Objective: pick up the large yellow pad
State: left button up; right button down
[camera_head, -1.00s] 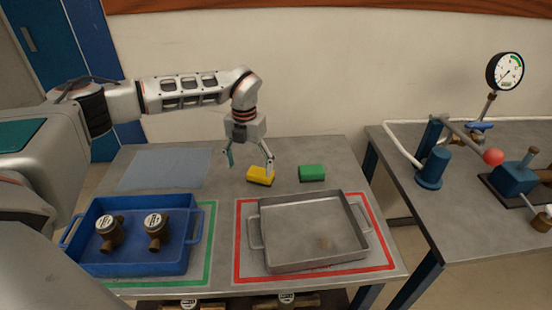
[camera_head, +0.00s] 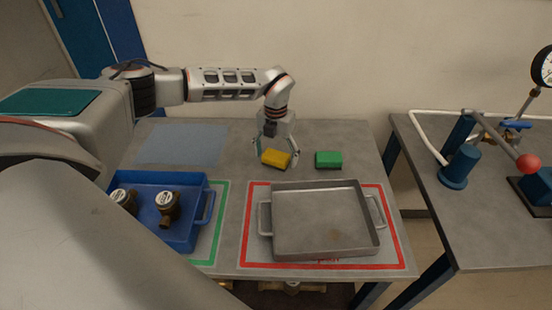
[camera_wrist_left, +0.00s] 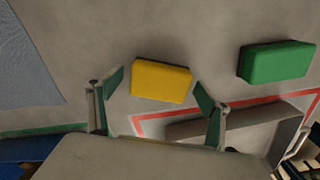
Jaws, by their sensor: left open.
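The yellow pad (camera_head: 275,158) is a small block lying on the grey table, and it also shows in the left wrist view (camera_wrist_left: 161,81). My left gripper (camera_head: 275,157) is open and empty, pointing down at the pad. In the left wrist view its two green-tipped fingers (camera_wrist_left: 159,88) stand to the left and right of the pad's near side. I cannot tell how high the fingertips are above the table. My right gripper is not in view.
A green pad (camera_head: 328,160) lies to the right. A grey metal tray (camera_head: 322,252) stands inside a red outline in front. A blue crate (camera_head: 186,239) with brass meters (camera_head: 168,205) is at the left. A blue-grey mat (camera_head: 182,144) lies behind it. A gauge bench (camera_head: 500,240) is at far right.

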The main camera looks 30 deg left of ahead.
aim_at(276, 155)
pick_arm(q)
jog(key=shift+f, duration=0.15)
jog(key=c, duration=1.3)
jog(key=shift+o, duration=0.2)
notch_tip(276, 155, up, 20)
jog(key=shift+b, duration=0.45)
jog(key=o, duration=0.5)
jog(key=c, duration=0.3)
